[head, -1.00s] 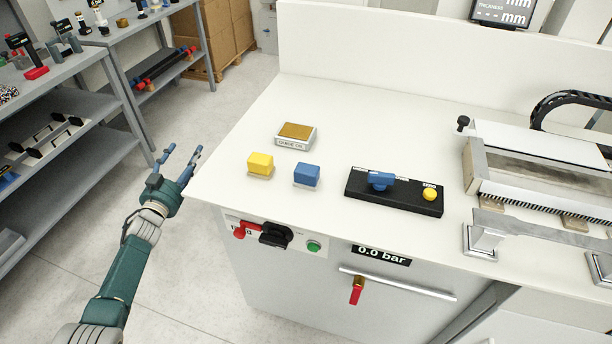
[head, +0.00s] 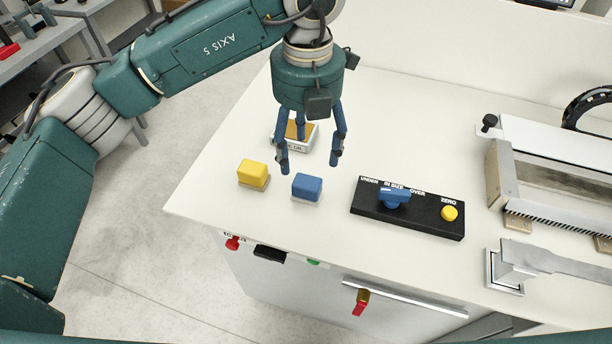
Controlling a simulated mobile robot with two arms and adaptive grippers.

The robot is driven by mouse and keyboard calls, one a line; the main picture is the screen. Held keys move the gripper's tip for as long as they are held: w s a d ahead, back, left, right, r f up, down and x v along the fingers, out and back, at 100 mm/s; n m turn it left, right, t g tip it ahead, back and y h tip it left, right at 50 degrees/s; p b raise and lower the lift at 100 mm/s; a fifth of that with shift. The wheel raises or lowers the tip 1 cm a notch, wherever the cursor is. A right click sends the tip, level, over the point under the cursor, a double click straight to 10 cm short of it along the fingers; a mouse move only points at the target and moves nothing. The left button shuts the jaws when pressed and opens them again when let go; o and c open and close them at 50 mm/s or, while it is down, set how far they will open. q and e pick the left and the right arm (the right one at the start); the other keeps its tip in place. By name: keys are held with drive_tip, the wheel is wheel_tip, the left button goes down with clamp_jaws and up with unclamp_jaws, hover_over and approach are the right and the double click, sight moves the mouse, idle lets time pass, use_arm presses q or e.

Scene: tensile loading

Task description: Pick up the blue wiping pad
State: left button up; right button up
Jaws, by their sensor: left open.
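The blue wiping pad (head: 307,187) is a small blue block with a pale base, lying on the white bench top near its front left. My left gripper (head: 309,160) is open, with its blue fingers pointing down just above and behind the pad. The gripper appears empty, and the pad is in full view below the fingertips. The exact height of the fingertips over the bench is hard to tell. My right gripper is not in view.
A yellow pad (head: 253,174) lies just left of the blue one. A black control box (head: 408,210) lies to the right. The bench's left edge is close by.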

sight(307, 181)
use_arm(q)
drive_tip(key=f, duration=0.2)
drive_tip(key=f+p, duration=0.1)
drive_tip(key=shift+s+d+f, duration=0.1)
drive_tip(key=shift+s+f, duration=0.15)
drive_tip(key=shift+f, duration=0.35)
wheel_tip(307, 181, down, 4)
drive_tip(key=p, duration=0.2)
drive_tip(key=shift+f+p, duration=0.1)
drive_tip(key=shift+p, duration=0.3)
drive_tip(key=shift+f, duration=0.55)
drive_tip(key=c, duration=1.4)
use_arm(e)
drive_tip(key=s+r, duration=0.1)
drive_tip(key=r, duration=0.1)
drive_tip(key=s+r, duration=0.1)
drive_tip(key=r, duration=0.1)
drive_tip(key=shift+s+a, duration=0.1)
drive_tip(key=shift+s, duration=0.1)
